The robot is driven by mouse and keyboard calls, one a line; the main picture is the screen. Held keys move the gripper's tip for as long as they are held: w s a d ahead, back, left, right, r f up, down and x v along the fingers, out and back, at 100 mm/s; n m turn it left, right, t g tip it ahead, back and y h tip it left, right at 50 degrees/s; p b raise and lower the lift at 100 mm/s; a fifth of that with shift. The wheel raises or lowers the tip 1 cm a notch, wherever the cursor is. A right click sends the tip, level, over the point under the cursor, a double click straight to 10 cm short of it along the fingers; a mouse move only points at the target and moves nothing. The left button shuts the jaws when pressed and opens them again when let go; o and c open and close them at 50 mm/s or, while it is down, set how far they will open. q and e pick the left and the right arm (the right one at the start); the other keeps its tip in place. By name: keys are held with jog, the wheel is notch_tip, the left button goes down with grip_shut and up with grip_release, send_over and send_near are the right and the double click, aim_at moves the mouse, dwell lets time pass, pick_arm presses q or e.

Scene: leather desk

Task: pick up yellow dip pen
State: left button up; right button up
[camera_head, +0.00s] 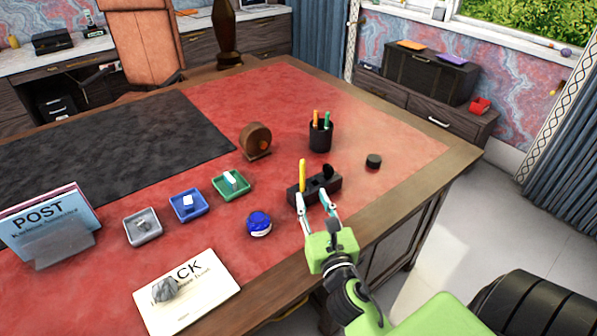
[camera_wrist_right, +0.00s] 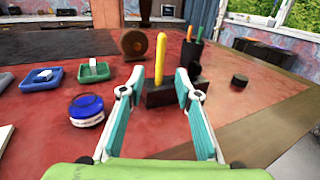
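The yellow dip pen (camera_head: 302,174) stands upright in a dark holder block (camera_head: 313,191) near the right edge of the desk. In the right wrist view the yellow dip pen (camera_wrist_right: 159,62) rises from the holder block (camera_wrist_right: 160,95), between and beyond my fingers. My right gripper (camera_head: 313,197) is open in front of the holder, and its fingers (camera_wrist_right: 158,80) frame the pen without visibly touching it. A dark item also stands in the holder, to the right of the pen. My left gripper is not in view.
A black pen cup (camera_head: 320,136) with orange and green pens stands behind the holder. A black puck (camera_head: 374,161) lies to its right. A blue-topped jar (camera_head: 259,224) sits to the left, near small trays (camera_head: 229,194). A brown round object (camera_head: 256,142) stands behind.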

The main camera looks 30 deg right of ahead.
aim_at(303, 172)
jog(key=x, duration=0.6)
jog(key=shift+p, duration=0.35)
jog(key=shift+r+p+x, duration=0.2)
jog(key=shift+p+x, duration=0.3)
jog(key=shift+x, duration=2.2)
jog(key=shift+s, duration=0.1)
grip_shut()
